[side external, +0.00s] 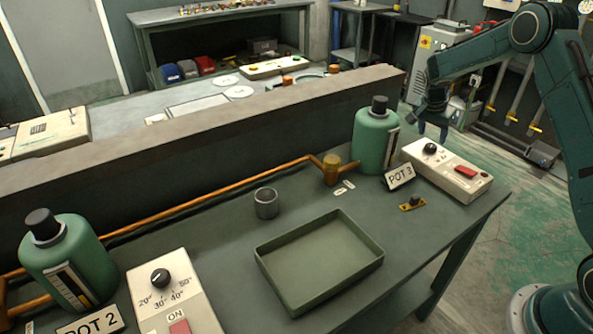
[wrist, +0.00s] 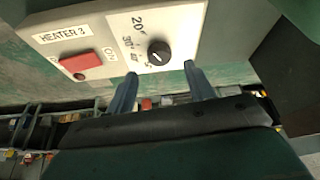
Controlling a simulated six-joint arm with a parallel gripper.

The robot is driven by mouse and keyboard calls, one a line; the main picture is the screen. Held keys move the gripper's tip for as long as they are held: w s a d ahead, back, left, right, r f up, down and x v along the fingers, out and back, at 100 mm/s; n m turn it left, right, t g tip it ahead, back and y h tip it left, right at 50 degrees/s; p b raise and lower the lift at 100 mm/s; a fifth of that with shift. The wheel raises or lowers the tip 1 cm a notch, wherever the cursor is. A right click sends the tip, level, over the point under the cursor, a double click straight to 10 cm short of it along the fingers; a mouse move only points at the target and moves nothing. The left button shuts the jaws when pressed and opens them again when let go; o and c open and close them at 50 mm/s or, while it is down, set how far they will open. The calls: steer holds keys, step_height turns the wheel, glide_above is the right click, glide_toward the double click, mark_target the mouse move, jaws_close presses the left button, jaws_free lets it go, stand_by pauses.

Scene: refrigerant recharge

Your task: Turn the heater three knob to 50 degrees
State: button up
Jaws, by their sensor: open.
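The heater three box (side external: 455,178) is cream-white and sits at the right end of the bench, with a black round knob (side external: 430,148) and a red switch (side external: 466,171). The wrist view shows its HEATER 3 label (wrist: 67,32), the knob (wrist: 159,52) and the dial numbers beside it. A pale mark shows on the knob, but I cannot tell exactly which number it points to. My gripper (side external: 433,130) is open and empty, just above the knob. In the wrist view, my gripper's fingertips (wrist: 160,69) are apart, one to each side of the knob in the picture.
The green Pot 3 (side external: 374,140) and its sign (side external: 399,178) stand left of the box. A small brass-plated part (side external: 412,204), a metal cup (side external: 266,203) and an empty green tray (side external: 320,262) are on the bench. Heater two (side external: 170,300) is at front left.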

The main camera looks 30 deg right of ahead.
mark_target(432, 145)
steer(key=shift+x, duration=2.45)
steer(key=c, duration=1)
